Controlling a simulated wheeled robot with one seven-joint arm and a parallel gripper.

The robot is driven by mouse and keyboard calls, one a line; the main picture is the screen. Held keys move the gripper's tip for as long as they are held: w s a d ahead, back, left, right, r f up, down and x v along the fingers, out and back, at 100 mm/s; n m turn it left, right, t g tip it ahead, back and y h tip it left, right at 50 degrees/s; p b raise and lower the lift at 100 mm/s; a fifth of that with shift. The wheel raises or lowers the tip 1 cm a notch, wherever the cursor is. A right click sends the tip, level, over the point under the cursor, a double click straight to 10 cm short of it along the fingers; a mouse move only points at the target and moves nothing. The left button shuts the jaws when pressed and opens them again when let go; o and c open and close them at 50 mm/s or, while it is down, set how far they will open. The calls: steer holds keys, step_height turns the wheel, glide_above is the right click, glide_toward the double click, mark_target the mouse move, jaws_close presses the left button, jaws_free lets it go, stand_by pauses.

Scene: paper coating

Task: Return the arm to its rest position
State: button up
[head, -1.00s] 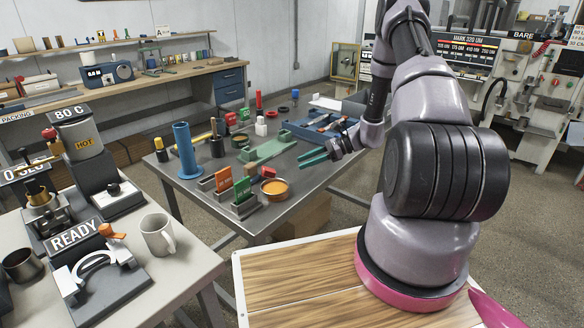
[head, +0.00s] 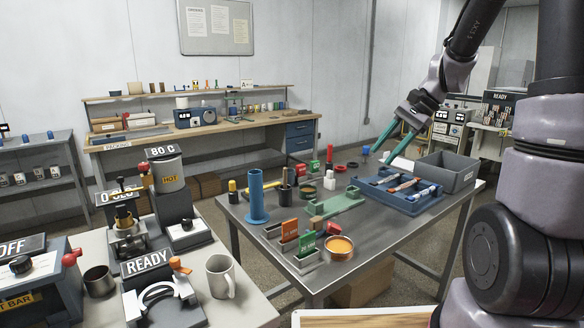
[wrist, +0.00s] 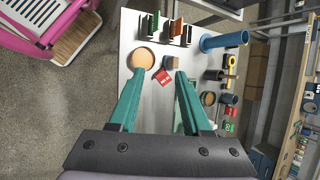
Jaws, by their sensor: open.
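My gripper (head: 391,142) is raised above the far right part of the metal table (head: 290,213), over the blue tray. Its two teal fingers are apart with nothing between them in the head view. In the wrist view my gripper (wrist: 160,78) is open, its fingers pointing toward the table below, with an orange-filled dish, a small brown block and a red tag seen past the tips. My arm (head: 462,55) comes in from the right side of the head view, bent at the elbow and held high.
The table carries a blue tray (head: 385,201) with tools, a grey bin (head: 455,172), a blue cylinder (head: 257,195), an orange-filled dish (head: 339,246) and a green fixture (head: 334,205). A mug (head: 220,275) stands on the left bench. The air around my gripper looks clear.

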steer(key=s+r+n+t+h, duration=0.4)
steer(key=s+r, duration=0.8)
steer(key=s, duration=0.4)
steer(key=shift+d+r+n+t+h, duration=0.3)
steer(key=shift+d+r+n+t, duration=0.1)
steer(key=shift+n+t, duration=0.6)
steer(key=shift+s, duration=0.1)
